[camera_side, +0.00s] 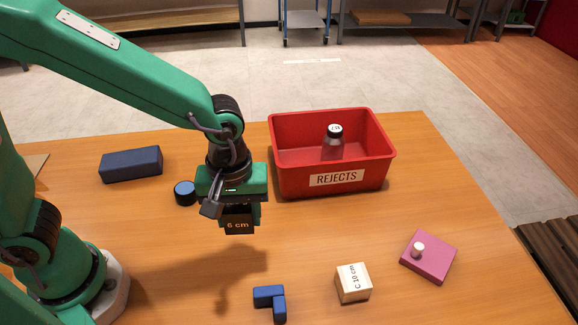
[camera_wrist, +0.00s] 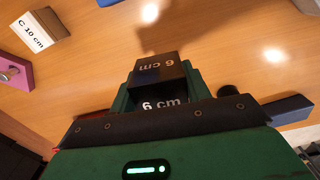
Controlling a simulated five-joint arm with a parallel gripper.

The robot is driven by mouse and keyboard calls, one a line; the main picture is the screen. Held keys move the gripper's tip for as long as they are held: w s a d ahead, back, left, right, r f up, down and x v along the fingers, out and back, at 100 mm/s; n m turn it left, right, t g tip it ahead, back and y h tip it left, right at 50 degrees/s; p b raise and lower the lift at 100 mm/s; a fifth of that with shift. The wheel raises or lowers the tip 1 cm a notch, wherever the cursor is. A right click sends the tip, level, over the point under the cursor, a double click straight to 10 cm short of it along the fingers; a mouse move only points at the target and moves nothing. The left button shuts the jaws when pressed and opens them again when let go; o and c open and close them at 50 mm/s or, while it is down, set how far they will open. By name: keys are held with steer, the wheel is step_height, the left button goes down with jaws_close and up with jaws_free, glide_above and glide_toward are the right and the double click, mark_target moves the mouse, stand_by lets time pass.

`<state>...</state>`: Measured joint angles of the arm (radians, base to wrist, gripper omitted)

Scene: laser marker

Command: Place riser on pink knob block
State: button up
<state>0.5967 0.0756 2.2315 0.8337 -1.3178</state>
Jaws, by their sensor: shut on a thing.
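My gripper (camera_side: 237,212) is shut on a black block marked "6 cm" (camera_side: 238,226), which I take as the riser. It holds the block above the table, with a shadow on the wood below. In the wrist view the riser (camera_wrist: 160,69) sits between the green fingers of my gripper (camera_wrist: 160,88). The pink knob block (camera_side: 429,259) lies on the table at the front right, apart from my gripper. Its pale round knob (camera_side: 418,249) stands up from the top. In the wrist view the pink knob block (camera_wrist: 17,78) is partly cut off at the left edge.
A wooden block marked "C 10 cm" (camera_side: 353,283) stands left of the pink knob block. A blue L-shaped block (camera_side: 270,299) lies at the front. A red REJECTS bin (camera_side: 289,184) holds a dark-capped jar (camera_side: 333,145). A blue-topped cylinder (camera_side: 185,194) and dark blue block (camera_side: 131,165) lie left.

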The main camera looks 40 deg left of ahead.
steer(key=w+d+r+m, duration=0.2)
steer(key=d+m, duration=0.3)
steer(key=d, duration=0.5)
steer(key=w+d+r+m, duration=0.2)
steer(key=w+d+m, duration=0.2)
steer(key=d, duration=0.6)
steer(key=w+d+r+m, duration=0.2)
steer(key=w+d+m, duration=0.1)
steer(key=d+m, duration=0.5)
steer(key=shift+d, duration=1.6)
glide_above(419, 246)
step_height(419, 246, down, 7)
steer(key=shift+f, duration=0.1)
steer(key=shift+f, duration=1.95)
